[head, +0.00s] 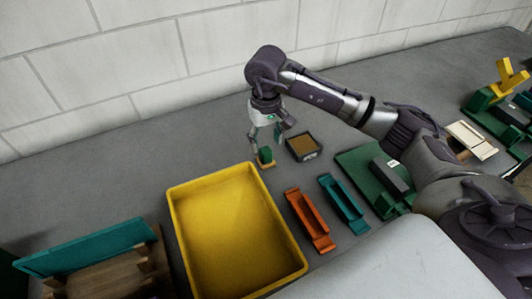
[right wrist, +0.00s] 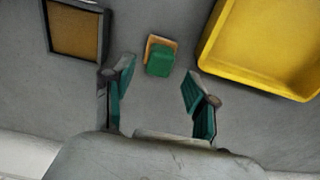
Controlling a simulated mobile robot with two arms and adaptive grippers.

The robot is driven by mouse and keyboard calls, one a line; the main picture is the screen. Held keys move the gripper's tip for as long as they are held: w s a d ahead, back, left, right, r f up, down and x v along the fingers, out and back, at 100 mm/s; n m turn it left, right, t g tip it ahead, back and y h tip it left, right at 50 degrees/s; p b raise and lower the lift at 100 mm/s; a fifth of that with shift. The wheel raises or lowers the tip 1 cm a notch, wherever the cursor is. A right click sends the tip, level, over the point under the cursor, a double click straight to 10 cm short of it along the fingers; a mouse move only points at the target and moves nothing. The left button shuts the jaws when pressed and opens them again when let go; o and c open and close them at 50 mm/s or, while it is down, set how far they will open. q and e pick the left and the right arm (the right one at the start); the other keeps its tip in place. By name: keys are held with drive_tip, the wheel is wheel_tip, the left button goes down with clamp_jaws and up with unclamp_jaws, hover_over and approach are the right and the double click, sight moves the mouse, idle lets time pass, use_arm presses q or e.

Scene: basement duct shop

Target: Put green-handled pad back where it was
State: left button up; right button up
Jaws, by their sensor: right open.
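The green-handled pad (head: 266,157) has a green block handle on a thin tan base. It lies on the grey bench between the yellow tray and a small dark-framed box. My right gripper (head: 265,138) is above it, pointing down. In the right wrist view the pad (right wrist: 160,58) is just beyond the open fingertips (right wrist: 158,72), roughly centred between them, with nothing held. The dark-framed box (head: 303,147) has a brown inner surface and also shows in the right wrist view (right wrist: 75,32). My left gripper is not in view.
The yellow tray (head: 178,217) is empty. An orange holder (head: 309,220) and a teal holder (head: 344,204) stand right of it. A green base with a grey block (head: 365,176) is farther right. A teal-topped wooden rack (head: 85,247) is at left. Bench behind the gripper is clear.

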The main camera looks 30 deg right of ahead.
sight(266, 150)
wheel_tip(266, 150, up, 7)
drive_tip(key=b, duration=0.1)
drive_tip(key=shift+f, duration=0.15)
idle(0.3)
